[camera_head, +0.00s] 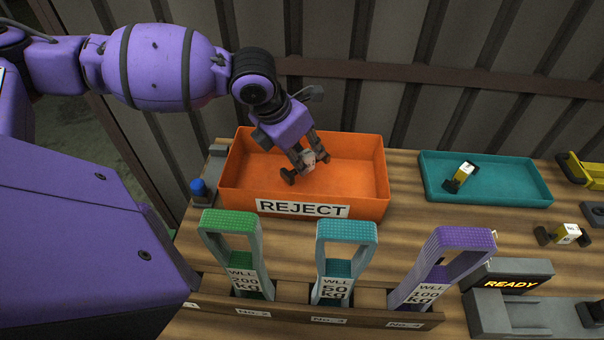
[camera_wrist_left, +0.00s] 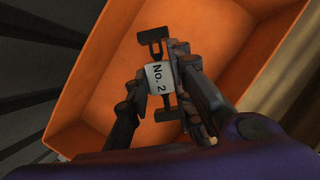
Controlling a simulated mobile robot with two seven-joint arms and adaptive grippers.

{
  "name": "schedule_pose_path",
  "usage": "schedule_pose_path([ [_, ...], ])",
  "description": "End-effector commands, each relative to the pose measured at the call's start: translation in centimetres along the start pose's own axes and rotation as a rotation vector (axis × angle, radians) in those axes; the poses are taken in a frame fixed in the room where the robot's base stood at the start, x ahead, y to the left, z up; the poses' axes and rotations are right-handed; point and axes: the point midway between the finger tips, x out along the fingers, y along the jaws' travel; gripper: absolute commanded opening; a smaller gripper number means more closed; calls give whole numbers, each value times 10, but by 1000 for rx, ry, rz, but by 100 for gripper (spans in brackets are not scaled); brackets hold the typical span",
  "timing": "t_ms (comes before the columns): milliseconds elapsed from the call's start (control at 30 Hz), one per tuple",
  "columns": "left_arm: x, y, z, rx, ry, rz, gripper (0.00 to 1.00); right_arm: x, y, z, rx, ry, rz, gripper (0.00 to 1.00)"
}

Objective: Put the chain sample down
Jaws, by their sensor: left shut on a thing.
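My left gripper (camera_head: 309,160) is inside the orange REJECT bin (camera_head: 233,197), above its floor or close to it. It is shut on the chain sample (camera_wrist_left: 158,76), a dark piece with wide ends and a white label reading "No. 2". The sample also shows in the head view (camera_head: 309,158), partly hidden by the fingers. In the left wrist view the fingers (camera_wrist_left: 157,88) close on both sides of the label, with the orange bin around them. I cannot tell whether the sample touches the bin floor. My right gripper is not in view.
Another sample (camera_head: 564,235) lies on the wooden table. Green (camera_head: 232,225), teal (camera_head: 346,232) and purple (camera_head: 462,239) handled weights stand in a front rack. A READY display (camera_head: 510,284) is at right.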

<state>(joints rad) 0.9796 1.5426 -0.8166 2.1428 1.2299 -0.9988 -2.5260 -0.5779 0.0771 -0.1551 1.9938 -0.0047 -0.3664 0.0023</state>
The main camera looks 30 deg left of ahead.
Motion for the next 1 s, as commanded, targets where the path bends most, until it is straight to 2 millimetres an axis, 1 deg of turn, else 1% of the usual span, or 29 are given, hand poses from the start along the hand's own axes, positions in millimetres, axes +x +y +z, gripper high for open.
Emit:
schedule_pose_path([
  [167, 17, 0, -7, 1, -1, -1, 0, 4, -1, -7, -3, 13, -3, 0],
  [300, 38, 1, -16, -1, -1, -2, 0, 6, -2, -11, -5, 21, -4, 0],
  [400, 50, 1, -22, -1, -1, -1, 0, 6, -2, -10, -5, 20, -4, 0],
  [500, 55, 2, -22, 1, -4, 0, 0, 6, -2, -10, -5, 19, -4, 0],
  [700, 55, 2, -23, 1, -4, 1, 0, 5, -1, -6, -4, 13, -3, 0],
  [733, 55, 2, -23, 1, -2, 1, 22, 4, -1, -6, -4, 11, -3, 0],
  [800, 55, 2, -23, 1, -2, 1, 32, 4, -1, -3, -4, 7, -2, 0],
  [867, 55, 2, -23, 1, -2, 1, 40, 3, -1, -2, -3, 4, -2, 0],
  [1000, 55, 2, -23, 1, -2, 1, 40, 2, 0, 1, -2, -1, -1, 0],
])
